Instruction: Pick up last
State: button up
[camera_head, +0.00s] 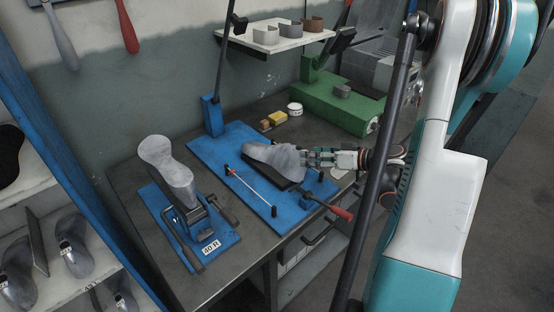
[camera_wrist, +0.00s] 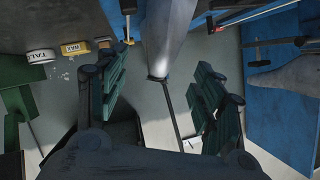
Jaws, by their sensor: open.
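A grey shoe last (camera_head: 272,154) lies on a dark pad on the blue base plate (camera_head: 215,150) on the bench. My gripper (camera_head: 312,158) is at the right end of this last, coming from the right. In the wrist view the last (camera_wrist: 166,38) shows between the two open, ribbed fingers of my gripper (camera_wrist: 158,90), its near end apart from both fingers. A second grey last (camera_head: 168,170) stands on a blue stand labelled 40 R at the left. It also shows at the right edge of the wrist view (camera_wrist: 288,85).
A thin rod on posts (camera_head: 247,190) and a red-handled lever (camera_head: 340,212) flank the plate's front. A white tin (camera_head: 294,109) and a yellow block (camera_head: 278,117) sit behind it. A green machine (camera_head: 335,105) stands at back right. More lasts fill the left shelf (camera_head: 60,295).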

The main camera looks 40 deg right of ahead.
aim_at(294, 152)
jog(key=shift+w+r+b+x, duration=0.2)
jog(key=shift+b+x, duration=0.4)
jog(key=shift+x, duration=1.35)
jog(key=shift+w+r+b+x, duration=0.15)
jog(key=shift+b+x, duration=0.4)
jog(key=shift+x, duration=1.4)
jog(key=shift+s+d+r, duration=0.15)
jog(key=shift+d, duration=0.1)
grip_shut()
